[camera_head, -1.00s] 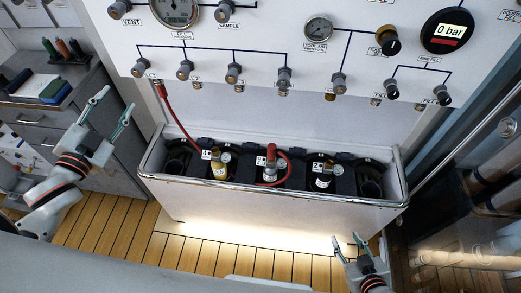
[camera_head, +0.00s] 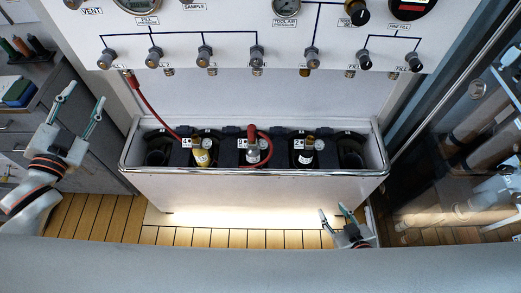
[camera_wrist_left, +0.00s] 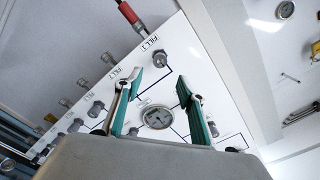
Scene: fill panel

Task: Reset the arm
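My left gripper (camera_head: 79,110) is open and empty at the left of the head view, in front of the grey drawer cabinet. In the left wrist view its two green-padded fingers (camera_wrist_left: 160,95) stand wide apart with nothing between them, and the panel shows behind them. My right gripper (camera_head: 334,217) is low at the right, below the front of the bottle trough. Its fingertips are apart and nothing shows between them. Much of the right arm is hidden below the pale edge across the bottom of the head view.
The fill panel (camera_head: 225,25) carries valves and gauges across the top. The white trough (camera_head: 250,190) holds several bottles. A red hose (camera_head: 150,108) runs from the panel's left valve to the middle bottle. A glass door (camera_head: 470,150) stands at the right. The wooden floor between the grippers is clear.

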